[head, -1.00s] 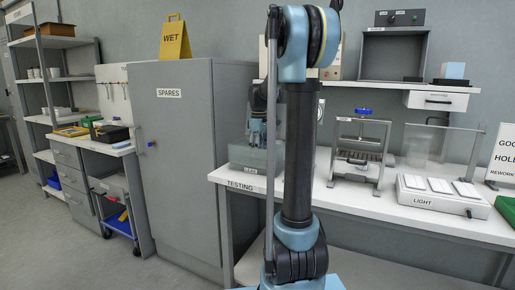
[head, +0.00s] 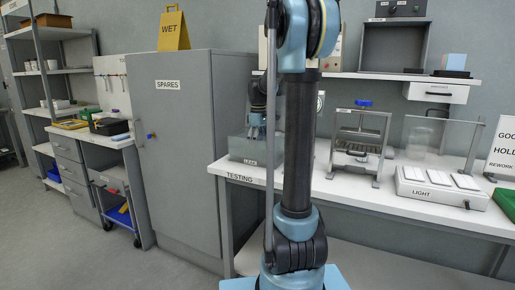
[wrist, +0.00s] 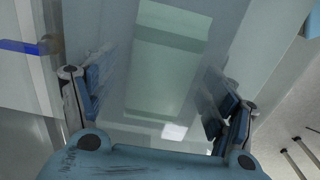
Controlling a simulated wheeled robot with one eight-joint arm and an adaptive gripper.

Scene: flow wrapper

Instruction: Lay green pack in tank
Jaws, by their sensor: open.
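The tank (head: 262,153) is a grey, see-through box labelled LEAK at the left end of the testing bench. My gripper (head: 257,132) is just above it, pointing down, partly hidden by the tank's walls or close to them. In the wrist view my gripper (wrist: 155,108) is open, with blue pads on both sides and nothing held between them. Below and beyond the fingers shows a pale green rectangle (wrist: 170,60) with a darker band, apparently the green pack inside the tank. Whether it touches the tank floor I cannot tell.
A grey SPARES cabinet (head: 170,135) stands left of the bench. To the right are a framed press (head: 358,140) with a blue knob, a LIGHT box (head: 440,190) with white pads, and a green object (head: 505,202). A shelf hangs above the bench.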

